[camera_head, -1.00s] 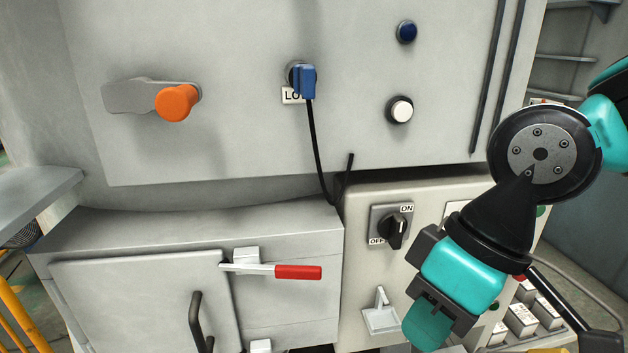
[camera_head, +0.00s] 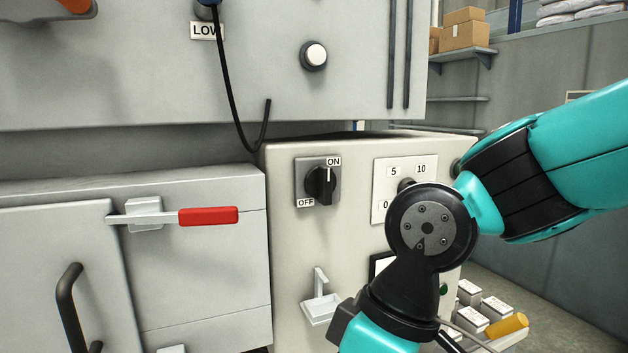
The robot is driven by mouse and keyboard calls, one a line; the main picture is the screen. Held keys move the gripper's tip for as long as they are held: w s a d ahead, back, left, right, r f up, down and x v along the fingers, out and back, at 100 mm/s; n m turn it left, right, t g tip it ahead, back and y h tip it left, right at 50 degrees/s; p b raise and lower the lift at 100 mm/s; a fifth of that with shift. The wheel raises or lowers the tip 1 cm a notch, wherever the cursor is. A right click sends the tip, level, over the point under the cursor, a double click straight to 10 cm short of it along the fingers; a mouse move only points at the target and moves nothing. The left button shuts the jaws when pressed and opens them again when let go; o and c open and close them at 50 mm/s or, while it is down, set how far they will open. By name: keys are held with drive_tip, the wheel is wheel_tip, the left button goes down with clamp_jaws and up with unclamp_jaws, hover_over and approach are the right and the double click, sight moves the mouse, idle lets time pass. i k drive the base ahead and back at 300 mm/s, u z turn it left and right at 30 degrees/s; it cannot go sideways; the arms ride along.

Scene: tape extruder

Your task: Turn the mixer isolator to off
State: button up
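The isolator is a black rotary knob (camera_head: 320,185) on a grey square plate (camera_head: 301,173). It is on the front of a beige control box. The ON label (camera_head: 333,161) is at the plate's upper right and the OFF label (camera_head: 305,203) at its lower left. The knob's grip stands about upright, its upper end near ON. My teal and black arm reaches in from the right and bends down at the lower middle, right of and below the knob. My gripper's fingers are below the picture's edge. Nothing touches the knob.
A dial plate (camera_head: 420,168) is right of the isolator, partly behind my arm. A red-handled lever (camera_head: 208,216) is to the left. A small white bracket (camera_head: 320,308) juts out below the knob. A black cable (camera_head: 237,118) hangs above. The space before the knob is clear.

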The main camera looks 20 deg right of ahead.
sight(320, 183)
drive_tip(key=k, duration=1.15)
drive_tip(key=i, duration=0.7)
drive_tip(key=z, duration=0.55)
